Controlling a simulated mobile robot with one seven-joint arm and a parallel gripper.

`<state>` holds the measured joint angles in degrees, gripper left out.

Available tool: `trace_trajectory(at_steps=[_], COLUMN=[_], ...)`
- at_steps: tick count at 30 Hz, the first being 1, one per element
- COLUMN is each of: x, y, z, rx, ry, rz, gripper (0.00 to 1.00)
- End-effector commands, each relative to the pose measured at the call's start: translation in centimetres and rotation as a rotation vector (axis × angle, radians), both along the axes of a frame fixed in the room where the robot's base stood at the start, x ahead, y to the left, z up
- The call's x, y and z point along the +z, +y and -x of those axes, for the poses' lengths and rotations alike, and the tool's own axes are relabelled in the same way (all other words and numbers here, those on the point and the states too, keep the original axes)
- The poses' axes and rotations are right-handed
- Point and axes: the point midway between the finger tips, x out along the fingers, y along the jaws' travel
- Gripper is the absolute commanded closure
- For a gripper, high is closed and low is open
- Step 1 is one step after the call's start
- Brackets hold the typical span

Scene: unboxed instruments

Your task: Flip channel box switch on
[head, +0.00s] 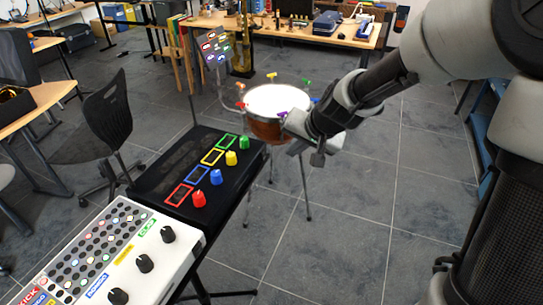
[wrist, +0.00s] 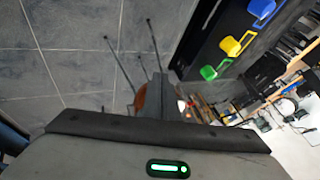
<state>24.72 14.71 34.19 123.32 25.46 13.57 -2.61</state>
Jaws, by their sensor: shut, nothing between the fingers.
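A black box (head: 178,160) on a stand carries coloured outlined rectangles and matching knobs: red (head: 198,199), blue (head: 216,177), yellow (head: 231,158) and green (head: 244,142). A white box (head: 190,244) with a grid of small lit buttons and black knobs stands in front of it at lower left. I cannot tell which is the channel box, and no switch is clearly visible. My gripper (head: 303,143) is shut and empty, to the right of the black box and in front of the drum. In the wrist view the black box (wrist: 205,45) shows at upper right, apart from my gripper (wrist: 160,88).
A drum (head: 274,104) with coloured clips around its rim stands on thin legs behind my gripper. A black chair (head: 98,120) is at left, and a wooden table (head: 280,32) with instruments is at the back. Grey tiled floor (head: 345,220) is open to the right of the boxes.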

Motion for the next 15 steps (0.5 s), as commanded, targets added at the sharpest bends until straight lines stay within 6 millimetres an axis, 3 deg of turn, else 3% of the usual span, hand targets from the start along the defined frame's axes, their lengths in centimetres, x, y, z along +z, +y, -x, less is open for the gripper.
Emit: trace_trajectory(at_steps=[11, 15], x=[-7.1, -6.7], y=[2.6, 4.5], z=[-3.9, -4.5], rx=[0.005, 0.006], ry=[0.003, -0.002], rz=[0.000, 0.001], gripper=[1.00, 1.00])
